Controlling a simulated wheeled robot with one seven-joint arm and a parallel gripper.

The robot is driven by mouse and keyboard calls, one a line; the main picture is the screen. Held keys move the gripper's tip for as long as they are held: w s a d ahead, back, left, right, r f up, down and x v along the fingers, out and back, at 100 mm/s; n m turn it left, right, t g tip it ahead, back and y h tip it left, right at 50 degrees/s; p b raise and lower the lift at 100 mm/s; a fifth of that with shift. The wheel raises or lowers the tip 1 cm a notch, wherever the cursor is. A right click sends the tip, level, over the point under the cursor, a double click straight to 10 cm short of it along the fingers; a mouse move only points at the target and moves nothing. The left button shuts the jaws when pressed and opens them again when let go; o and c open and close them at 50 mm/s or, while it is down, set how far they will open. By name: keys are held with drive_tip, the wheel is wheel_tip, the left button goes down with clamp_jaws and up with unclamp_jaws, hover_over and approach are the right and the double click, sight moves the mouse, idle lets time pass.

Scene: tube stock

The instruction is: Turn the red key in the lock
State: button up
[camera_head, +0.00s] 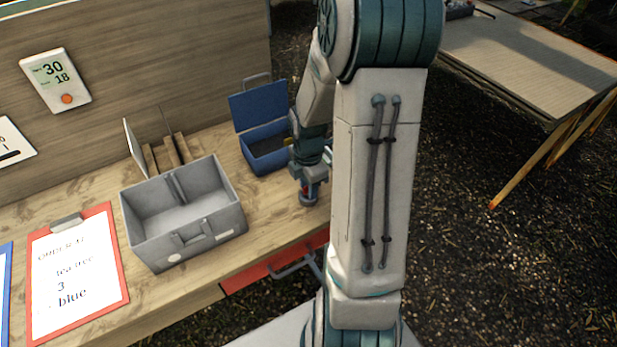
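My gripper (310,180) points down at the right end of the wooden bench, just left of my upright arm link. A small red piece, which looks like the red key (306,189), shows at its fingertips. Under it is a round grey piece, which looks like the lock (308,200), near the bench's front edge. The fingers are small and partly hidden, so I cannot tell whether they are closed on the key. The key's angle in the lock is also too small to tell.
An open blue box (268,154) stands behind and left of my gripper. An open grey metal box (185,256) is farther left, beside a red clipboard (120,262). A red drawer front (250,277) with a grey handle is below the bench edge. Another table (530,65) stands back right.

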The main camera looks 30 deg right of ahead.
wheel_tip(320, 180, up, 14)
idle(0.5)
drive_tip(key=s+a+r+m+t, duration=0.3)
drive_tip(key=s+a+r+m, duration=0.2)
drive_tip(key=s+a+m, duration=0.7)
drive_tip(key=m, duration=0.6)
drive_tip(key=shift+s, duration=0.4)
